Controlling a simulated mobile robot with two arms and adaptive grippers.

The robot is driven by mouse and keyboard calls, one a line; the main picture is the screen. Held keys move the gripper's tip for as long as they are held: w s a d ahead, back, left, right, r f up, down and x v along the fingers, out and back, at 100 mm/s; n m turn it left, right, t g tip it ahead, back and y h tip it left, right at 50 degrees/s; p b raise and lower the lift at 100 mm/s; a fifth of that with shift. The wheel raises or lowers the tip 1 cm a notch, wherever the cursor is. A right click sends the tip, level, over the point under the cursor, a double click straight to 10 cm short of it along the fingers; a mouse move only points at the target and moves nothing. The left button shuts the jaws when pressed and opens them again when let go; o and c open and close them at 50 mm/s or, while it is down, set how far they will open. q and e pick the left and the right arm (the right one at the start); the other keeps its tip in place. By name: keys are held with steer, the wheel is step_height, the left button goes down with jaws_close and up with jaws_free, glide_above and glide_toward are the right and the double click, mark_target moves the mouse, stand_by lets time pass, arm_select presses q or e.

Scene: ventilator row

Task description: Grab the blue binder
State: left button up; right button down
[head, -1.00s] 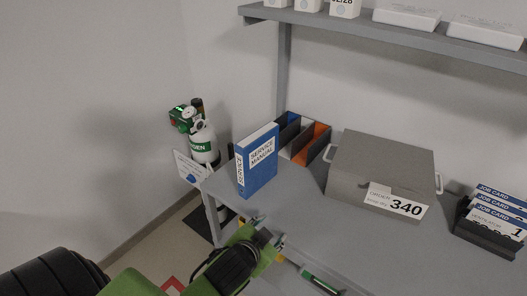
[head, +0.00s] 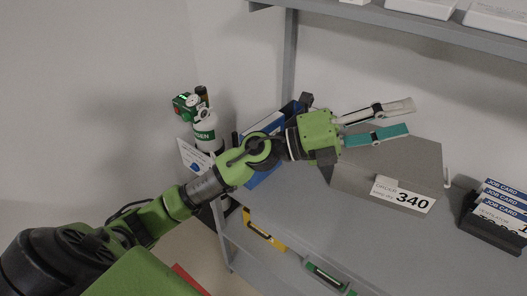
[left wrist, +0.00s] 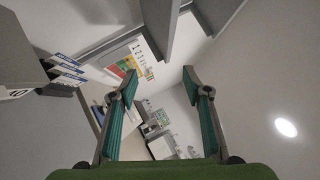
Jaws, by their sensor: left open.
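The blue binder (head: 291,112) stands in a dark rack at the back left of the table, mostly hidden behind my left arm in the head view. The blue service manual (head: 262,178) stands in front of it, also largely covered by my arm. My left gripper (head: 408,117) is open and empty, raised above the grey order box, with its fingers pointing right, away from the binder. In the left wrist view, its two fingers (left wrist: 160,82) are apart with nothing between them. I cannot make out the binder there. My right gripper is not in view.
The grey order box (head: 360,182) sits below the gripper. A job card holder (head: 490,232) stands at the right. A grey shelf (head: 400,22) with white boxes runs above. A green-and-white oxygen cylinder (head: 205,135) stands left of the table.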

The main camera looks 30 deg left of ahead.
arm_select(q)
step_height(320, 180, down, 5)
steer(key=m+g+y, duration=0.3)
steer(key=m+g, duration=0.2)
steer(key=m, duration=0.1)
steer(key=n+g+y, duration=0.1)
steer(key=g+y, duration=0.1)
steer(key=y, duration=1.3)
glide_toward(264, 126)
steer(key=shift+w+a+f, duration=0.2)
steer(key=shift+w+f, duration=0.35)
steer(key=shift+f, duration=0.3)
steer(key=p+x, duration=0.1)
steer(key=x, duration=0.6)
steer(key=shift+d+f, duration=0.1)
steer(key=shift+f, duration=0.1)
steer(key=shift+w+f, duration=0.2)
steer(key=shift+f, duration=0.25)
steer(key=p+x, duration=0.2)
steer(key=x, duration=0.3)
steer(key=shift+w+f, duration=0.1)
